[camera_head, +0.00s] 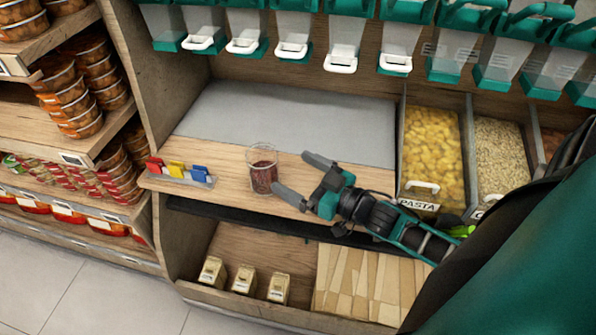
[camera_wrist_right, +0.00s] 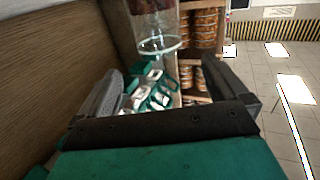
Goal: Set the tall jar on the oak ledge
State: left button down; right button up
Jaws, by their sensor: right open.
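The tall jar (camera_head: 263,176) is clear glass with dark red-brown contents in its lower part. It stands upright on the oak ledge (camera_head: 225,181), close to the front edge. My right gripper (camera_head: 289,171) is open, with its fingers pointing left toward the jar and spread just to its right. In the right wrist view the jar (camera_wrist_right: 155,30) shows at the top, beyond the gap between the fingers (camera_wrist_right: 168,82). I cannot tell whether a finger touches it. My left gripper is not in view.
A small clear rack with coloured tags (camera_head: 180,172) sits left of the jar. A grey panel (camera_head: 290,122) lies bare behind it. Pasta (camera_head: 432,145) and grain (camera_head: 502,152) bins stand at right. Dispensers (camera_head: 345,45) hang above. Small boxes (camera_head: 243,280) stand on the lower shelf.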

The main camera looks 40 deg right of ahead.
jog(key=s+a+f+m+g+h, duration=0.1)
jog(key=s+a+f+g+h, duration=0.2)
jog(key=s+a+f+g, duration=0.3)
jog(key=s+a+f, duration=0.3)
jog(key=s+f, duration=0.1)
jog(key=shift+a+h, duration=0.3)
jog(key=shift+h, duration=0.1)
jog(key=shift+r, duration=0.1)
jog(key=shift+r+p, duration=0.55)
